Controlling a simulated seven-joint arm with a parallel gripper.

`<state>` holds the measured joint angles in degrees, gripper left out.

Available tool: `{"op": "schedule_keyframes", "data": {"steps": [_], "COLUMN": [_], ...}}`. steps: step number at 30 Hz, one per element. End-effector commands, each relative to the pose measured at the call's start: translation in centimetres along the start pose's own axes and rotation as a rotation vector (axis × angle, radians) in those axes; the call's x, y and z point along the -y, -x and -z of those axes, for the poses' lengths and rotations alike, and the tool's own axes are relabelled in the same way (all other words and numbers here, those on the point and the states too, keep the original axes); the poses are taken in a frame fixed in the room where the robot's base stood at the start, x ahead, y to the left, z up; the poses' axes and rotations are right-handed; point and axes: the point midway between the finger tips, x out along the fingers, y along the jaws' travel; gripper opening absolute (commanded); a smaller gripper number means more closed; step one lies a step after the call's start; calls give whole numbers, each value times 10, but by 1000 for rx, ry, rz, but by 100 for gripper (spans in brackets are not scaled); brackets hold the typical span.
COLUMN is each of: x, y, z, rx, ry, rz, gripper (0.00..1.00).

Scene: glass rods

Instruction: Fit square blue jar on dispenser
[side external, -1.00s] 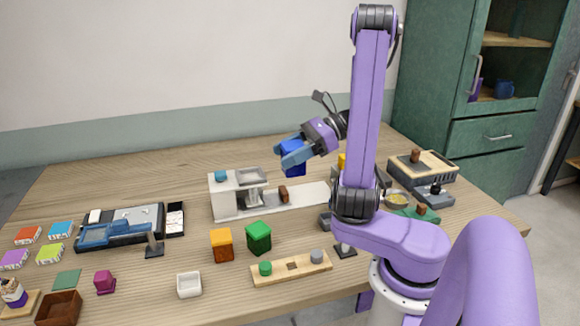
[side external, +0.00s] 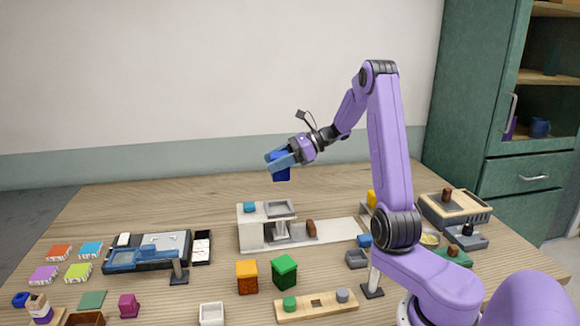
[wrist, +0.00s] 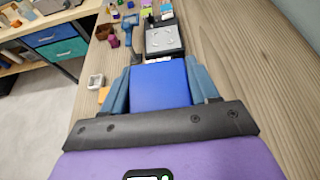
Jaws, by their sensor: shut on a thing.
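The square blue jar (side external: 281,174) is held in my gripper (side external: 281,160), in the air above and behind the dispenser. In the wrist view the jar (wrist: 160,85) fills the space between the two blue fingers of my gripper (wrist: 161,84), which press on its sides. The white dispenser (side external: 251,232) stands mid-table, with a grey square tray-like top (side external: 280,208), a small blue piece on its top left and a long white base to the right. A brown block stands on that base. The jar is clear of the dispenser. The jar's underside is hidden.
An orange jar (side external: 247,277) and a green jar (side external: 285,271) stand in front of the dispenser. A wooden board (side external: 317,307) with round pegs lies at the front. A black-and-blue device (side external: 147,252) is at left. The back of the table is clear.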

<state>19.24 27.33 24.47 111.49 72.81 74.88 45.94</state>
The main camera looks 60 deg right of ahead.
Motion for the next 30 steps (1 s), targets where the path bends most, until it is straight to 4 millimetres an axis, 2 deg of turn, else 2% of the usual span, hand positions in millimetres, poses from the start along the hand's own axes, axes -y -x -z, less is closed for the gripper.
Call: {"op": "schedule_keyframes", "data": {"steps": [1,9,19,30], "x": [4,4,4,3], "y": [-5,-20,-26,-37], "z": [-2,37,52,78], "rx": [4,4,4,4], "ry": [0,-5,-3,-3], "rz": [-2,-2,0,-2], "gripper": [20,20,20,20]}}
